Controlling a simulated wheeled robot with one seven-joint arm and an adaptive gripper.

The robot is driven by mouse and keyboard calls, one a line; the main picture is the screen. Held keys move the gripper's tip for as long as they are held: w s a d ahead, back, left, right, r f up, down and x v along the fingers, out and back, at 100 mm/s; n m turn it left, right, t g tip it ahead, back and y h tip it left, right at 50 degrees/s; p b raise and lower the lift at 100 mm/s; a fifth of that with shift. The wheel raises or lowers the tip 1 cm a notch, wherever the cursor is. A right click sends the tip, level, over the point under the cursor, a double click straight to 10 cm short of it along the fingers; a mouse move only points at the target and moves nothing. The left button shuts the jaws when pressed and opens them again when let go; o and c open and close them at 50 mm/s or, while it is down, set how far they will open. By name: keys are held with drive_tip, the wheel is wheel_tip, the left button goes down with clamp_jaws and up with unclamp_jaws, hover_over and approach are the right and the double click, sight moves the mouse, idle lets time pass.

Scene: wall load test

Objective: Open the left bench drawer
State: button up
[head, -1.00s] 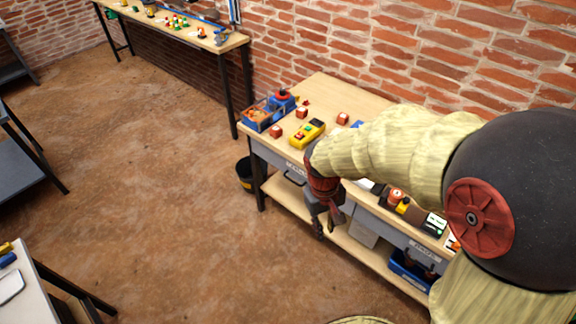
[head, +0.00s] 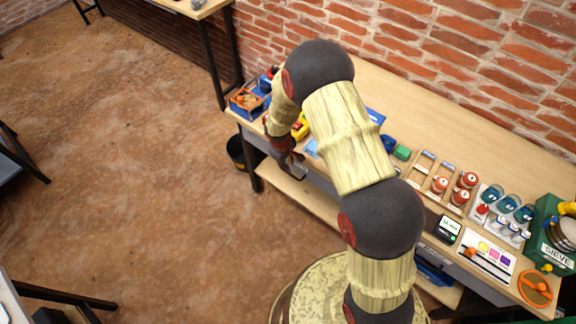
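The wooden workbench (head: 465,125) stands along the brick wall. The grey front of its left drawer (head: 256,140) shows below the left end of the top. My arm covers part of this front, and the drawer handle cannot be made out. My dark red and grey gripper (head: 293,170) points down in front of the left drawer. It is small and seen from above, so I cannot tell whether its fingers are open or shut, or whether they touch the handle.
Jars, a colour card and a green sieve box (head: 551,235) stand to the right. A black bucket (head: 236,152) is by the left leg.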

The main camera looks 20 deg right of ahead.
drive_tip(key=f, duration=0.2)
drive_tip(key=f+b, duration=0.1)
drive_tip(key=f, duration=0.2)
drive_tip(key=w+d+f, duration=0.1)
drive_tip(key=f, duration=0.1)
drive_tip(key=shift+f+b, duration=0.35)
clamp_jaws()
idle(0.5)
